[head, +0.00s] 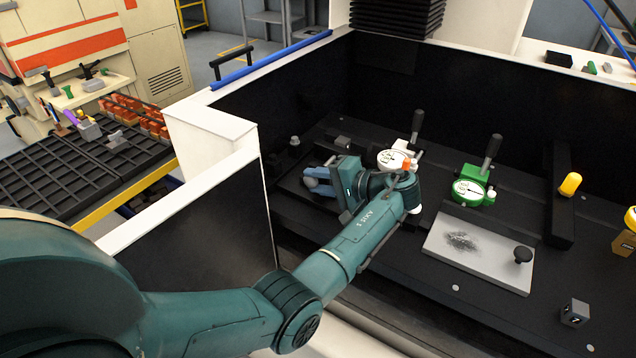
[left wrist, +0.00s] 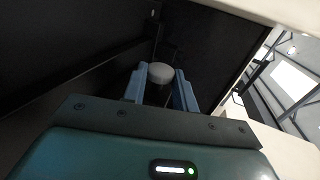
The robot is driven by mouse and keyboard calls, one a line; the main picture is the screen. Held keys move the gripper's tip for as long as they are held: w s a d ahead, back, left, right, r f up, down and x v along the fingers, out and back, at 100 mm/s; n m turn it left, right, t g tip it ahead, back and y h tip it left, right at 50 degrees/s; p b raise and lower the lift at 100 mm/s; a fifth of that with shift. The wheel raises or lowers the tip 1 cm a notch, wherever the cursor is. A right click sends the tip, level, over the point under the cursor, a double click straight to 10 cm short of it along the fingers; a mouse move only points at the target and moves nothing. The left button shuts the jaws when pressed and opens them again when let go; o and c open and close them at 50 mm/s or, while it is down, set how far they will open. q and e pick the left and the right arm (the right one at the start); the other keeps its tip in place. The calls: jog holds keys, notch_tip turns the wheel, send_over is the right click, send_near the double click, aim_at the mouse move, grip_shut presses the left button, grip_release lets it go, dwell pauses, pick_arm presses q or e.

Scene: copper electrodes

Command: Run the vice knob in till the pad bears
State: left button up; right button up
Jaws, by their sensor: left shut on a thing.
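My left gripper (head: 311,181) reaches into the black-walled machine bay, with its blue fingers pointing left. It is shut on a small rounded grey knob, taken to be the vice knob; in the left wrist view the pale knob (left wrist: 160,72) sits between the two blue fingers (left wrist: 160,88). In the head view the gripper body and fingers cover most of the knob. The vice body and its pad cannot be made out; the wrist view is dark beyond the knob. My right gripper is not in view.
A white dial (head: 393,160) with a black lever stands just right of my left gripper. A green dial (head: 467,191), a grey plate (head: 455,262) with a black knob, and a yellow-knobbed bar (head: 570,184) lie farther right. A white-topped wall (head: 205,128) edges the bay at left.

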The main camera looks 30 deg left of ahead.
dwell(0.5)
pick_arm(q)
jog(key=o, duration=1)
